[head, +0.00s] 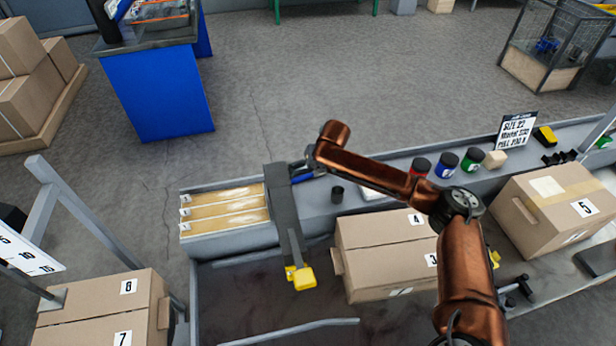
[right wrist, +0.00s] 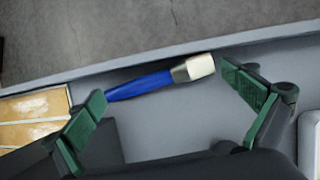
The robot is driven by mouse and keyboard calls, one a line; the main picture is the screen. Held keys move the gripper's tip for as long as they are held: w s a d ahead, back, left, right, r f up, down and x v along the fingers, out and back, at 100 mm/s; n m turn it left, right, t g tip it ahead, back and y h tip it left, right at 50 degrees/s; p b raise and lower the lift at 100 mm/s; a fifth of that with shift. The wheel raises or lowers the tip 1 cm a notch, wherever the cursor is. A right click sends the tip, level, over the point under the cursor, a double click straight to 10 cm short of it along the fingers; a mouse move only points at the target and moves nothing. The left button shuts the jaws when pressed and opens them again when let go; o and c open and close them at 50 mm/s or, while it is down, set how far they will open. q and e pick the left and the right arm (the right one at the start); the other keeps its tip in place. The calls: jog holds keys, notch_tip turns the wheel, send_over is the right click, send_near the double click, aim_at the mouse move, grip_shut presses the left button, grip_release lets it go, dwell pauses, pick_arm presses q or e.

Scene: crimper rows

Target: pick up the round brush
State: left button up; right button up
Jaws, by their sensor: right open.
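The round brush (right wrist: 150,84) has a blue handle, a metal ferrule and pale bristles. In the right wrist view it lies on the grey shelf, handle to the left and bristles to the right. My right gripper (right wrist: 163,88) is open, its green-padded fingers apart at either end of the brush, with nothing held. In the head view part of the blue brush handle (head: 303,178) shows by my right gripper (head: 302,168), and the rest is hidden by the gripper and arm. My left gripper is not in view.
A grey tool with a yellow end (head: 300,276) stands just left of the brush. Wooden-lined slots (head: 225,207) lie further left.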

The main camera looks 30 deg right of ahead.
jog(key=shift+c, duration=0.4)
jog(key=shift+s, duration=0.15)
jog(key=c, duration=2.3)
